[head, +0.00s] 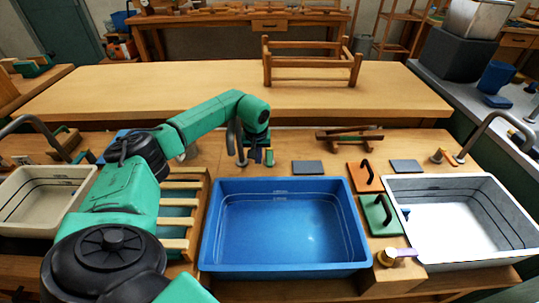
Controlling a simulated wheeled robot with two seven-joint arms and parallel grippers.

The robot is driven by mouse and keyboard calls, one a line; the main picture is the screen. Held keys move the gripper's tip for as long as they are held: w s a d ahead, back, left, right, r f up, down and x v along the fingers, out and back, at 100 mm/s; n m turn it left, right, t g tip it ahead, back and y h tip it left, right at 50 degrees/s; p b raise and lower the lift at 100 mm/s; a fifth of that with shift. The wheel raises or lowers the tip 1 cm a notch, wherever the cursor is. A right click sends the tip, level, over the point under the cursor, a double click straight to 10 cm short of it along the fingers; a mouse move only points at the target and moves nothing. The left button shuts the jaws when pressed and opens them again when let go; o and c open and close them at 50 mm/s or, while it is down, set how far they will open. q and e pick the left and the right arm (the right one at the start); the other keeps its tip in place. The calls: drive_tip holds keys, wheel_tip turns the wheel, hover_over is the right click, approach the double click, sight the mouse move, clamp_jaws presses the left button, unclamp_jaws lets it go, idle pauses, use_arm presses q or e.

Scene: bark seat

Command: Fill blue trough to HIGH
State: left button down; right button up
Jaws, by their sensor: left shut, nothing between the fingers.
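The blue trough (285,265) stands at the front middle of the bench. Small level marks and thin lines show on its inner back wall; I cannot tell how much water it holds. A grey curved spout (231,138) stands behind its back left edge, partly covered by my arm. A small tap fitting (268,157) stands just right of it. My left gripper (254,156) points down behind the trough's back edge, close beside the tap fitting and spout. It is shut and empty; whether it touches the tap is too small to tell. My right gripper is out of view.
A cream trough (18,215) is at the left and a white trough (510,251) at the right, each with a curved spout. An orange panel (363,178) and a green panel (379,215) with dark handles lie between the blue and white troughs. A slatted wooden rack (176,220) is left.

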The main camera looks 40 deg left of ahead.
use_arm(q)
drive_tip(key=shift+w+d+b, duration=0.3)
drive_tip(key=shift+w+d, duration=1.45)
drive_tip(key=shift+d, duration=0.3)
wheel_tip(320, 180, up, 4)
drive_tip(key=p, duration=0.3)
drive_tip(key=shift+s+r, duration=0.1)
drive_tip(key=shift+w+d+f+b, duration=0.1)
drive_tip(key=shift+w+f+b, duration=0.6)
drive_tip(key=shift+w+b, duration=0.6)
drive_tip(key=shift+w+a+f+b, duration=0.1)
drive_tip(key=shift+w+f+b, duration=0.65)
drive_tip(key=shift+w+b, duration=0.6)
drive_tip(key=shift+w+d+f+b, duration=0.1)
drive_tip(key=shift+w+f+b, duration=0.6)
drive_tip(key=shift+w+b, duration=0.6)
drive_tip(key=shift+s, duration=0.15)
